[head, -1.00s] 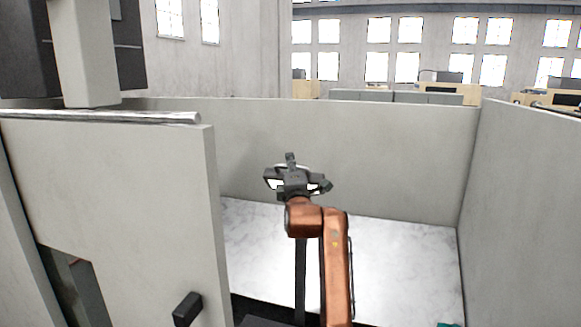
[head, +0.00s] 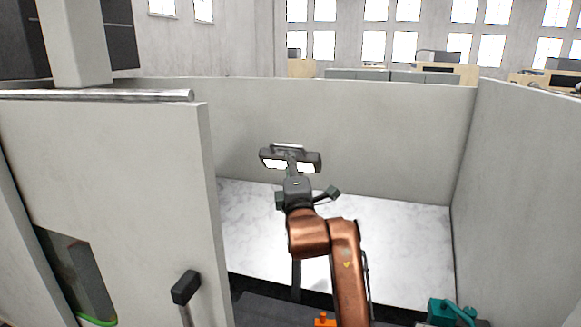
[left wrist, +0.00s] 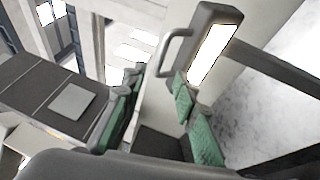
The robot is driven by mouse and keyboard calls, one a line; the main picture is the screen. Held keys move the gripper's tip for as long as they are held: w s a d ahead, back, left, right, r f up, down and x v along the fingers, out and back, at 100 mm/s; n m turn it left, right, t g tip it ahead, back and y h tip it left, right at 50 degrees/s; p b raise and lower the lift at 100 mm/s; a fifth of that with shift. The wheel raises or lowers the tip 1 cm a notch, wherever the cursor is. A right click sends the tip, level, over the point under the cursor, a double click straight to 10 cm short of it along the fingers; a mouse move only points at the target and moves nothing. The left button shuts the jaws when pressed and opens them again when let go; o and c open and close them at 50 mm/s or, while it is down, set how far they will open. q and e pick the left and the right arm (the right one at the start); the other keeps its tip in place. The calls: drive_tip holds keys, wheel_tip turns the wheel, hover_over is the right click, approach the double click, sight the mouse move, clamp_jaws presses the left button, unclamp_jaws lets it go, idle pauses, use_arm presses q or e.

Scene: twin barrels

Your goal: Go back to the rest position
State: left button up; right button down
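My left gripper (head: 305,194) is at the end of the copper-coloured arm in the middle of the head view. In the left wrist view its green-padded fingers (left wrist: 158,100) stand apart with nothing between them. A dark lamp-like unit (head: 290,160) with two bright panels and a bar handle shows just beyond the gripper. It also shows in the left wrist view (left wrist: 212,45), near the right finger; I cannot tell the exact gap. My right gripper is in neither view.
Grey panels (head: 345,125) enclose a white marbled surface (head: 390,240). A nearer panel (head: 110,180) with a black handle (head: 186,287) stands at left. A teal object (head: 450,312) and a small orange object (head: 324,320) are at the bottom edge.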

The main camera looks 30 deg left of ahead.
sight(286, 147)
use_arm(q)
drive_tip(key=shift+s+d, duration=0.1)
idle(0.5)
drive_tip(key=x, duration=1.2)
drive_tip(key=shift+f, duration=0.25)
